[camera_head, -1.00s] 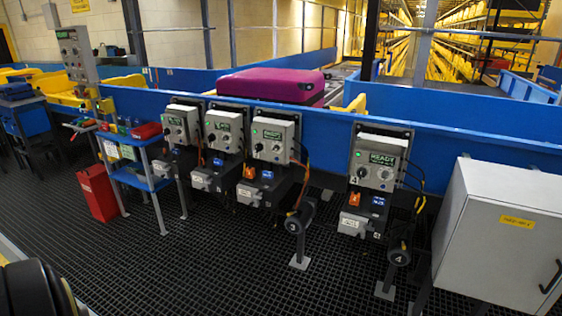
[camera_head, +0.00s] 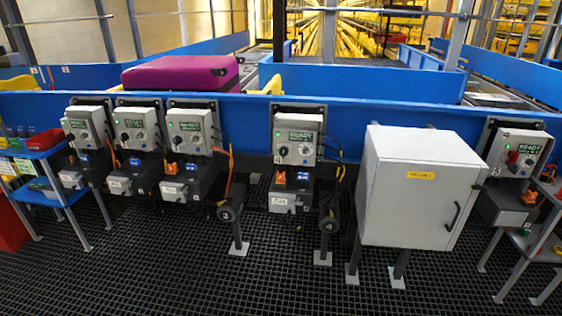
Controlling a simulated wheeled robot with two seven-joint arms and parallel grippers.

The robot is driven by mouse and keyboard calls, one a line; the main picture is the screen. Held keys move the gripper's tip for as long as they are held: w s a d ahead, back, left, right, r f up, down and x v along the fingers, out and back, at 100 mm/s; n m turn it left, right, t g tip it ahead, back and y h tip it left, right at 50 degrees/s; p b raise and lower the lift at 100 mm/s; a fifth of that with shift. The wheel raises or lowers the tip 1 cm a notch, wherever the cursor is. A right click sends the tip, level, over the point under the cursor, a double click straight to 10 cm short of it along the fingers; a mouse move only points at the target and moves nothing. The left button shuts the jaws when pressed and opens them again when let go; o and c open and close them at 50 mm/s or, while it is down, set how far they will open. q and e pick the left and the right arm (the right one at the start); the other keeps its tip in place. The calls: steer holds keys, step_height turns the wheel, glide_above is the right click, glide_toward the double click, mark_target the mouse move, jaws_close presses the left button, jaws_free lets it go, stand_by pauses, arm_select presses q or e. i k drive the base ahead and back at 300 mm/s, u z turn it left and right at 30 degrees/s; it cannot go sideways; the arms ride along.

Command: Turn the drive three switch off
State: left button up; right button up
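Several drive control units hang on the blue conveyor side. The third from the left (camera_head: 190,130) has a grey box with a green-lit display, a green lamp and a dark knob. Below it is a dark housing with an orange switch (camera_head: 172,168) and a small blue display (camera_head: 192,168). A round black part marked 3 (camera_head: 226,214) stands on a post at its lower right. The switch's exact position is too small to tell. Neither of my grippers is in view.
Similar units are on the left (camera_head: 138,125) and right (camera_head: 297,135), the latter beside a post marked 4 (camera_head: 327,224). A large grey cabinet (camera_head: 415,190) stands right of it. A blue shelf stand (camera_head: 45,190) is far left. The dark grid floor in front is clear.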

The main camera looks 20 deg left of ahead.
mark_target(177, 139)
steer(key=u, duration=1.75)
steer(key=i, duration=0.65)
steer(key=u, duration=1.1)
steer(key=i, duration=2)
steer(key=z, duration=0.9)
steer(key=i, duration=1.2)
steer(key=z, duration=1)
